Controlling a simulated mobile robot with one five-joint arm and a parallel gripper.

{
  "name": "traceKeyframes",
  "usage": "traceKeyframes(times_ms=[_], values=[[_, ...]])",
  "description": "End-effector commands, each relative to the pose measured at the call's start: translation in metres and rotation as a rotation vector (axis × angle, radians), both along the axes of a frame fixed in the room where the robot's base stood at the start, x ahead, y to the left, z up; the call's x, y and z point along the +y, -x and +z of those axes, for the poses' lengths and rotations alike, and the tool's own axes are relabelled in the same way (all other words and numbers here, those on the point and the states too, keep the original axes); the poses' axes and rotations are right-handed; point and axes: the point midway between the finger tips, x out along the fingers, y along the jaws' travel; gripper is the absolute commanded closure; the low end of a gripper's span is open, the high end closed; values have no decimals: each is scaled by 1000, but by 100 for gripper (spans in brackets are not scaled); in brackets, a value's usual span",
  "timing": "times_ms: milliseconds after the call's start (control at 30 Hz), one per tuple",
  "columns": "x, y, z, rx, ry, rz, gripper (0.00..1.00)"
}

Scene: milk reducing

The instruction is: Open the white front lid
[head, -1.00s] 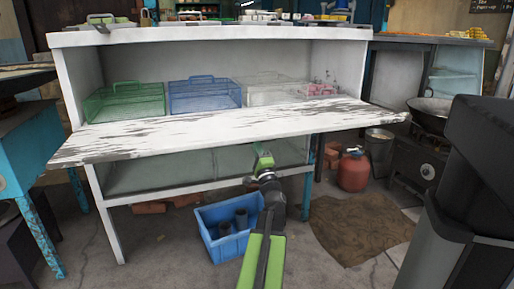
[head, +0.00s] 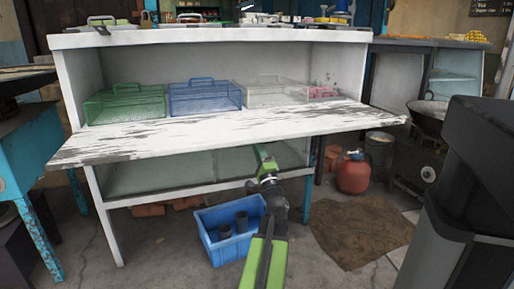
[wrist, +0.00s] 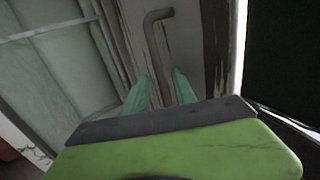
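The white front lid (head: 200,128) is a worn, paint-chipped board along the front of the white stall. It sticks out roughly level in the head view. My gripper (head: 262,152) is below the lid's front edge, near the glass-fronted lower part. In the wrist view, the teal fingers of my gripper (wrist: 162,92) are apart. A grey bent handle (wrist: 163,45) stands just beyond them on a worn, streaked surface, its lower bar running down toward the gap between the fingertips. I cannot tell whether the fingers touch the handle.
A green basket (head: 124,103), a blue basket (head: 204,97) and a pale basket (head: 270,92) stand on the shelf behind the lid. A blue crate (head: 226,250) is on the floor below. A red gas cylinder (head: 353,173) stands to the right, and a dark bin (head: 470,200) is at the right edge.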

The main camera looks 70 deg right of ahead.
Motion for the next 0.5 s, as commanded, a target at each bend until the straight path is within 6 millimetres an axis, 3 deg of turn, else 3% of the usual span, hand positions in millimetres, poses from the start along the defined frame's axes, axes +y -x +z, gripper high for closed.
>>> traceKeyframes(times_ms=[300, 500], values=[[40, 31, -38, 0, -1, -2, 67], [44, 35, -38, 0, -1, -1, 67]])
